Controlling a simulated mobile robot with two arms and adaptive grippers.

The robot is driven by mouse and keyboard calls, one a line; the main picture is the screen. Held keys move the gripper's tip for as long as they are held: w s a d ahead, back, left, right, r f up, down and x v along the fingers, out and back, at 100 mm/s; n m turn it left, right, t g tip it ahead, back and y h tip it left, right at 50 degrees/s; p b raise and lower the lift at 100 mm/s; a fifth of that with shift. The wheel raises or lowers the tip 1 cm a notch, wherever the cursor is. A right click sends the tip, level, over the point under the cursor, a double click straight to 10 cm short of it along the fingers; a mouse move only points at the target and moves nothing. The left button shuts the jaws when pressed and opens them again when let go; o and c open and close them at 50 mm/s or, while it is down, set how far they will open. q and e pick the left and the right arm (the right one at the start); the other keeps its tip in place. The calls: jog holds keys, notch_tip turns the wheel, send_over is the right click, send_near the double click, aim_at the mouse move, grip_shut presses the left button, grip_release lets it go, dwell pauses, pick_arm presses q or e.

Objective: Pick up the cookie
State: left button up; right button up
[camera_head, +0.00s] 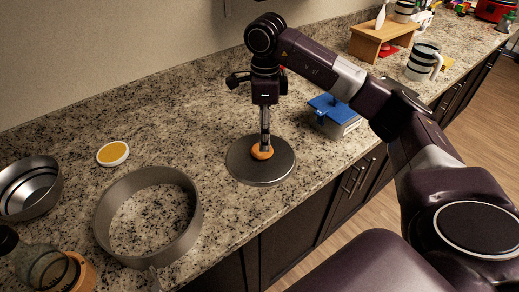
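The cookie (262,153), a small round orange-brown thing, is on a dark grey round disc (243,173) near the counter's front edge. My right gripper (265,145) points straight down at the cookie, its fingertips at or just over it and hiding part of its top. The fingers line up in this view, so I cannot tell whether they are open or shut, or whether they touch the cookie. My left gripper is not in view.
A wide metal ring (108,204), a metal bowl (53,183) and a glass jar (45,266) stand at the left. A yellow-topped white disc (113,153) lies behind. A blue-topped box (330,106) is right of the gripper. A striped mug (420,65) stands farther right.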

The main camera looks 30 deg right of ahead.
jog(key=f+p, duration=0.1)
jog(key=f, duration=0.3)
jog(key=shift+s+a+p, duration=0.15)
jog(key=shift+s+p, duration=0.05)
jog(key=shift+p, duration=0.15)
jog(key=shift+f, duration=0.55)
jog(key=c, duration=1)
jog(key=shift+c, duration=0.2)
jog(key=shift+r, duration=0.15)
notch_tip(320, 180, up, 20)
